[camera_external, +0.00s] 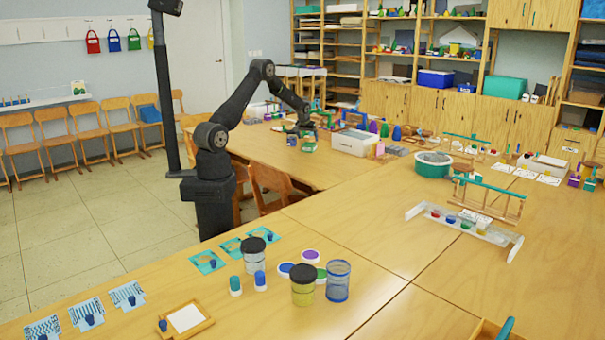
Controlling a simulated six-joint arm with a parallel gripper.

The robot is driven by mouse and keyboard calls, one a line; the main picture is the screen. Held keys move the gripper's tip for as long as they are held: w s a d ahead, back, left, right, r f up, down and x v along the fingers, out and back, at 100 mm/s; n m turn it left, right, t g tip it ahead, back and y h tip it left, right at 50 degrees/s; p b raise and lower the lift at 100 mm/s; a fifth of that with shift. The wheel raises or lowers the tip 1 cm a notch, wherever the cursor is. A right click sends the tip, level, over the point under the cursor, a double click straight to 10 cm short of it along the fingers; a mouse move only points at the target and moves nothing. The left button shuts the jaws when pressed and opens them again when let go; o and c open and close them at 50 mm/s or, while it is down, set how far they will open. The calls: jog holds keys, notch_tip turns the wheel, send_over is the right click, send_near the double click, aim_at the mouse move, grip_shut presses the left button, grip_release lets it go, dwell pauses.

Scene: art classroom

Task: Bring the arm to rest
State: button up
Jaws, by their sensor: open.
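My gripper (303,130) is at the end of my bent black arm, over the far wooden table (318,172). It points down, and its fingers are small and dark in this view. It is open. A small green-and-white item (309,146) sits on the table just below the gripper. A small blue item (292,140) stands beside it to the left. I cannot tell whether the fingers touch either one.
A white box (354,142) and purple and blue items stand right of the gripper. A teal tub (433,165) and a rack (468,227) are on the right tables. Jars (303,287) stand on the near table. Chairs (268,182) are close to my base.

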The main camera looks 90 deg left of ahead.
jog(key=x, duration=0.6)
jog(key=shift+a+f, duration=0.2)
jog(key=shift+f, duration=0.1)
notch_tip(320, 180, up, 4)
jog(key=shift+r, duration=0.1)
jog(key=w+d+r, duration=0.5)
jog(key=d+r, duration=0.6)
jog(key=r, duration=0.1)
jog(key=w+d+m, duration=0.1)
jog(key=w+d, duration=0.6)
jog(key=d, duration=0.3)
jog(key=w+d+m+t, duration=0.1)
jog(key=w+d+m, duration=0.1)
jog(key=w+d, duration=0.5)
jog(key=w+d+m+h, duration=0.1)
jog(key=w+d+m, duration=0.1)
jog(key=w+d, duration=0.5)
jog(key=d, duration=0.6)
jog(key=shift+w+t, duration=0.3)
jog(key=s+a+n, duration=0.1)
jog(key=s+a, duration=0.4)
jog(key=a, duration=0.4)
jog(key=s+a+n, duration=0.1)
jog(key=s+a, duration=0.4)
jog(key=a, duration=0.4)
jog(key=shift+n+g+y, duration=0.3)
jog(key=shift+g+y, duration=0.1)
jog(key=shift+w, duration=0.15)
